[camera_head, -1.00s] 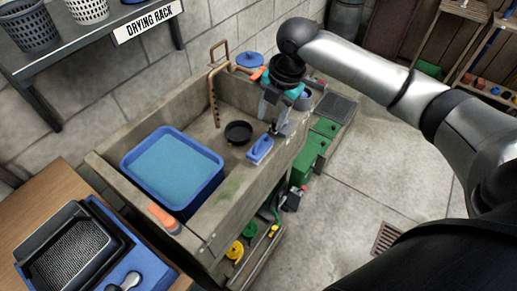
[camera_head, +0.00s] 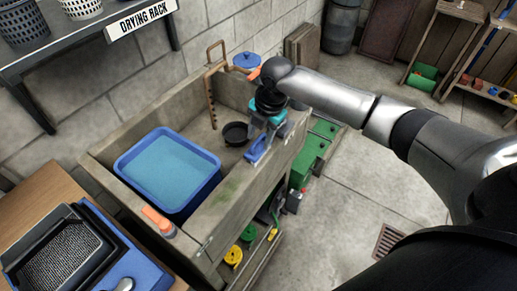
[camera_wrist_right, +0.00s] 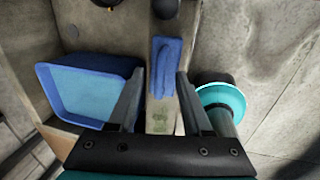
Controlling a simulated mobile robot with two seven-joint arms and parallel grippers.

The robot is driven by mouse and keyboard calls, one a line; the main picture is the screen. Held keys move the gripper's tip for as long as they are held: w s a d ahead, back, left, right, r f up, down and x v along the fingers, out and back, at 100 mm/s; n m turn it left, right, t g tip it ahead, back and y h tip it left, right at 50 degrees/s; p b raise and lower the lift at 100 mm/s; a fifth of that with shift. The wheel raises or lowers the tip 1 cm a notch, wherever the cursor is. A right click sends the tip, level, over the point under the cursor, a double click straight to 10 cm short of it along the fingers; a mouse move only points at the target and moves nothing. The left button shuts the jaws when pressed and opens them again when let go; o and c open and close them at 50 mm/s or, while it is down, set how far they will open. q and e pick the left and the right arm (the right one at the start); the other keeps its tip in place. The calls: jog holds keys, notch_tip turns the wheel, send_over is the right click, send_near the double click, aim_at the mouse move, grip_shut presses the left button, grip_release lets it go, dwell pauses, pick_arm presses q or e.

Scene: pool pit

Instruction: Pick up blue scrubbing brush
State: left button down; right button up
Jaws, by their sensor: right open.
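The blue scrubbing brush (camera_head: 255,152) lies on the front rim of the stone sink. It is partly behind my right gripper (camera_head: 266,138) in the head view. In the right wrist view the brush (camera_wrist_right: 165,65) shows between and just beyond the two fingers of my right gripper (camera_wrist_right: 161,76). The fingers are spread apart, with nothing held between them. The brush's long side runs roughly along the fingers. My left gripper is in neither view.
A blue tub of water (camera_head: 168,168) stands in the stone sink (camera_head: 215,208). A dark round pan (camera_head: 235,133) sits inside the sink near the brush. An orange-handled tool (camera_head: 158,222) lies on the near rim. Green boxes (camera_head: 308,150) stand beyond the sink.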

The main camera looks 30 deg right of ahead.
grip_shut()
dwell(1.3)
